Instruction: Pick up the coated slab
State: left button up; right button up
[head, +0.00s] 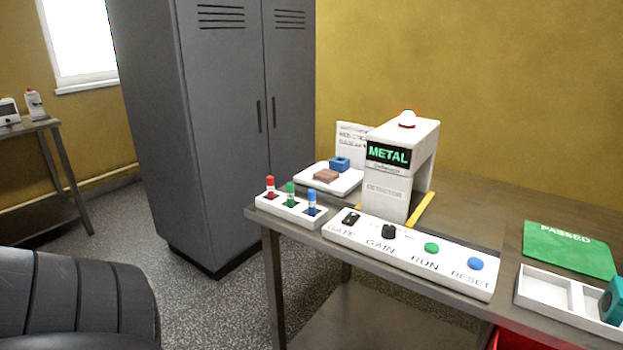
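The coated slab looks to be the small brown block (326,176) lying flat on a white tray (345,184) at the back left of the steel table. A blue block (340,163) sits just behind it on the same tray. Neither of my grippers is in view, and nothing is touching the slab.
The white detector (387,196) reads METAL, with a lit red lamp (407,119) on top. In front are a control panel (410,256) and a rack of coloured sticks (291,207). At right are a green PASSED mat (567,250) and a white divided tray (543,291). A grey locker (220,120) stands behind.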

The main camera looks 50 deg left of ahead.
aim_at(325, 177)
jog(key=k+u, duration=0.1)
jog(key=u, duration=1.4)
jog(key=i+j+u, duration=0.1)
jog(key=i+j, duration=0.15)
jog(key=j, duration=0.25)
jog(key=i+j, duration=0.25)
jog(key=j, duration=0.2)
jog(key=i+j+u, duration=0.15)
jog(key=j, duration=0.35)
jog(key=i, duration=0.1)
